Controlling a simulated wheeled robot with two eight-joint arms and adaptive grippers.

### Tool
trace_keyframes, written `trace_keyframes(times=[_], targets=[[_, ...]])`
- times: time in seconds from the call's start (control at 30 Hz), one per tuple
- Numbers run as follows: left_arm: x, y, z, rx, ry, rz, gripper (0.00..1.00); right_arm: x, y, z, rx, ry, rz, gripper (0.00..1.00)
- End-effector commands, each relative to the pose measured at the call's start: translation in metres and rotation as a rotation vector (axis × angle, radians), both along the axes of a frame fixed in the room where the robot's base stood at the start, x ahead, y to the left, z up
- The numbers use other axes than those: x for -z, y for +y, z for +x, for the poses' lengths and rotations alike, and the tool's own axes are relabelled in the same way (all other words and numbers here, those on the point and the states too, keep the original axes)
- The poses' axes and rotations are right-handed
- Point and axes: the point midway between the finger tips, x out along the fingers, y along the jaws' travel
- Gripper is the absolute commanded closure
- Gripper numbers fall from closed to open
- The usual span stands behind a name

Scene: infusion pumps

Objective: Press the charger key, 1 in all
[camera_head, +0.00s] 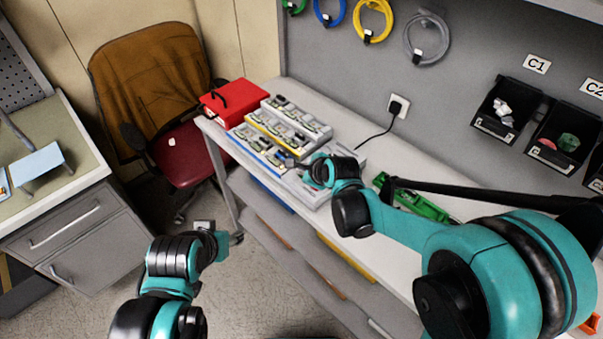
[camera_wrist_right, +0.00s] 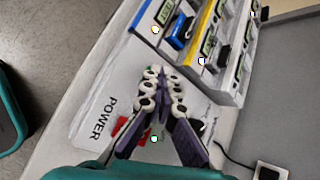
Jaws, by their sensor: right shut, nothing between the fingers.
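The charger (camera_head: 313,193) is a pale box on the white bench, partly under my right arm in the head view. In the right wrist view its white panel (camera_wrist_right: 117,80) bears the word POWER. A red key (camera_wrist_right: 122,127) lies beside the word, partly covered by my fingers. My right gripper (camera_wrist_right: 155,72) is shut and empty over the panel; I cannot tell whether it touches. In the head view its fingers are mostly hidden by the wrist. My left gripper (camera_head: 208,230) hangs away from the bench, its jaws unclear.
Blue- and yellow-edged racks (camera_head: 270,138) with several small devices stand beside the charger. A red box (camera_head: 222,101) is behind them. A black cable runs to a wall socket (camera_head: 398,107). A green item (camera_head: 425,205) lies right of my wrist. Black bins (camera_head: 507,110) hang at right.

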Motion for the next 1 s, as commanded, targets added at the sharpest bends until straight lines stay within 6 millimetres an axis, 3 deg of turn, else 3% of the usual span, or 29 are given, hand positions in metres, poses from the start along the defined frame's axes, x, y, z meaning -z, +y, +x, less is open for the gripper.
trace_keyframes(times=[1.0], targets=[[-0.019, 0.0, 0.0, 0.0, 0.0, 0.0, 0.52, -0.024, 0.0, 0.0, 0.0, 0.0, 0.0, 1.0]])
